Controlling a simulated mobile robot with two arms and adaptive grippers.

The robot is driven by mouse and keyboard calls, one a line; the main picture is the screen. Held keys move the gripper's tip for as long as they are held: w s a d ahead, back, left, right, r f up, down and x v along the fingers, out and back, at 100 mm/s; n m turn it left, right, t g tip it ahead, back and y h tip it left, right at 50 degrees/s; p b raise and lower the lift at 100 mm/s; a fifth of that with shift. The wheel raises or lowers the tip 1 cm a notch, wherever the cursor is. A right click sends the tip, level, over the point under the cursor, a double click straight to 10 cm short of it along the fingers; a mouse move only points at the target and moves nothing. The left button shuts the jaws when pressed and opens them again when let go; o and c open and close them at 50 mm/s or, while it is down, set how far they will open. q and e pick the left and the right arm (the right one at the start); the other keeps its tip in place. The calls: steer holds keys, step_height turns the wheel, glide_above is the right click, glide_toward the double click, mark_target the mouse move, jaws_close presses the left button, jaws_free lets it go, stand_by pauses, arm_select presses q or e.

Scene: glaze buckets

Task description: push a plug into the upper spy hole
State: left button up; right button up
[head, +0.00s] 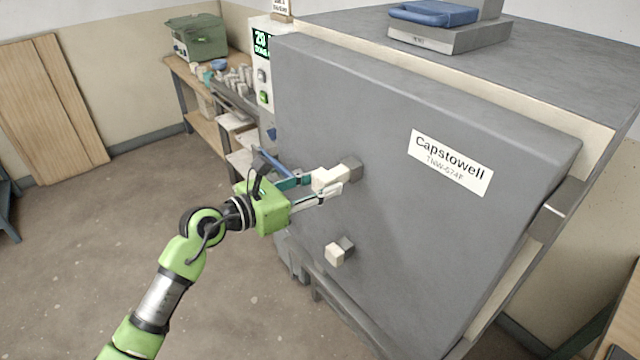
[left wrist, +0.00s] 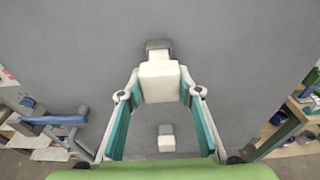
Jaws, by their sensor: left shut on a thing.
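My left gripper (head: 332,188) is shut on a cream-white plug (head: 328,179) in front of the kiln door. The plug also shows between the fingers in the left wrist view (left wrist: 160,84). The plug's narrower end points at the upper spy hole, a grey square collar (head: 352,168) on the door; it also shows just behind the plug in the left wrist view (left wrist: 158,45). The end seems to meet the collar, but I cannot tell how deep it sits. A second white plug (head: 334,254) sits at the lower spy hole's collar (head: 347,243). My right gripper is not in view.
The large grey kiln door (head: 440,240) fills the right, with a name label (head: 451,163). A control box (head: 262,70) stands at its left. A blue object (head: 433,13) lies on top. A cluttered bench (head: 222,88) stands behind; the floor at left is clear.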

mark_target(336, 176)
arm_select(q)
steer(key=shift+d, duration=0.1)
steer(key=shift+x, duration=0.9)
steer(key=shift+w+d+r, duration=0.1)
steer(key=shift+r, duration=0.1)
steer(key=shift+w+d, duration=0.35)
steer(key=shift+d, duration=0.1)
steer(key=shift+d, duration=0.1)
steer(key=shift+w+d, duration=0.25)
stand_by(0.3)
steer(key=o, duration=1.2)
